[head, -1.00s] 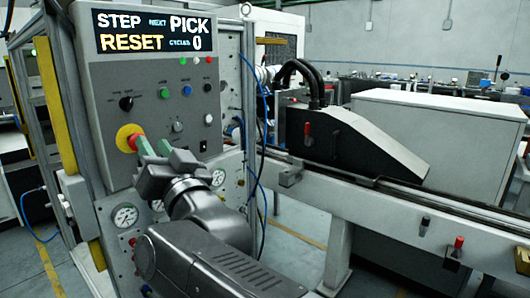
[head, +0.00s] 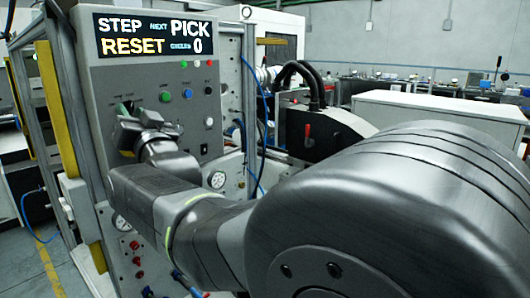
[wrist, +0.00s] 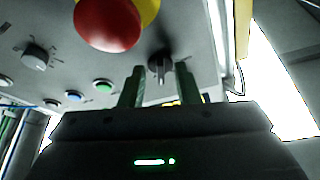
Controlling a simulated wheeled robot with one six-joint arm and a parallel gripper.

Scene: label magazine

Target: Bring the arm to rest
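My gripper (head: 124,108) is in front of the grey control panel (head: 150,75), at its left side. In the wrist view its two green fingers (wrist: 160,72) stand apart with a gap between them and hold nothing. A black rotary knob (wrist: 160,62) shows in that gap; I cannot tell how far beyond the fingertips it is. A red mushroom button (wrist: 108,24) on a yellow collar (wrist: 150,10) is near the fingers. In the head view my gripper hides most of the button and the knob. My arm fills the lower right.
The panel's lit display (head: 153,35) reads STEP, NEXT PICK, RESET, 0. A black sloped cover (head: 330,128) stands behind my arm.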

